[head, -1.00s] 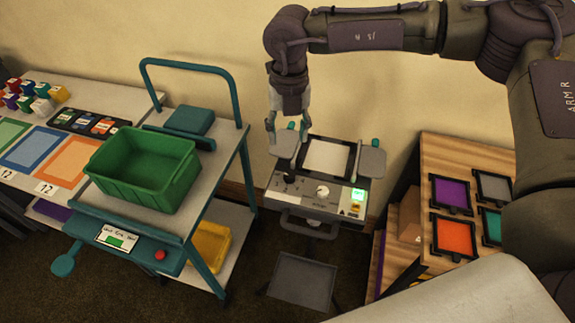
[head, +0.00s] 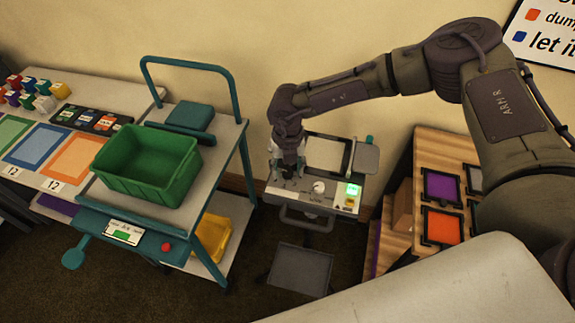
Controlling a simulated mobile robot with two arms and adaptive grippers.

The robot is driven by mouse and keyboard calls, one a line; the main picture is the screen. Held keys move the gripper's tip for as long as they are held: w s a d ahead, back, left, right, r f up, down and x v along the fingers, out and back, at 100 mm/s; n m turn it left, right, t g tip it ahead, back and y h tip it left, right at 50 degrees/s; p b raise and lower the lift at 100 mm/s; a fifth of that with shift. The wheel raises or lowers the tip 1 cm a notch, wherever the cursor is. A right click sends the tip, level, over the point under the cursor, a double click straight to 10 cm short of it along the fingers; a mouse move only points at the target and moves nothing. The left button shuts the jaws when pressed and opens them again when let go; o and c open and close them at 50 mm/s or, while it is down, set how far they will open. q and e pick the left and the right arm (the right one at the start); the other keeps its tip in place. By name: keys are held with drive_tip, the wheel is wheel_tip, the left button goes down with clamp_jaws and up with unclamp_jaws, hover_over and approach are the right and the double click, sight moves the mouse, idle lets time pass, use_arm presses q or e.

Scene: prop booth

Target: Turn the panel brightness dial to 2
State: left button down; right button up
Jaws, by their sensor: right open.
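The control panel (head: 334,197) is a light box on a stand, with a pale screen (head: 324,154) behind its front strip. A white round dial (head: 318,187) sits mid-strip, beside a lit green display (head: 353,190) on the right. My right gripper (head: 288,170) points down over the strip's left end, open. It covers the place of a dark knob there, so contact with it cannot be told. The dial labels and settings are too small to read. My left gripper is not in view.
A teal cart with a green bin (head: 148,165) stands left of the panel. A wooden shelf (head: 448,165) with coloured tiles stands at the right. A grey flat seat or step (head: 300,270) is below the panel. The wall is close behind.

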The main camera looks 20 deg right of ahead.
clamp_jaws()
idle(0.3)
drive_tip(key=shift+f, duration=0.1)
drive_tip(key=n+b, duration=0.2)
drive_tip(key=shift+f+b, duration=0.15)
drive_tip(key=shift+b, duration=0.2)
drive_tip(key=n+b, duration=1.5)
drive_tip(key=n, duration=0.1)
drive_tip(key=shift+a+b, duration=0.1)
drive_tip(key=shift+b, duration=0.25)
drive_tip(key=shift+s+r+n+b, duration=0.1)
drive_tip(key=shift+r+n+b, duration=0.1)
drive_tip(key=shift+n+b, duration=0.5)
drive_tip(key=shift+n, duration=0.3)
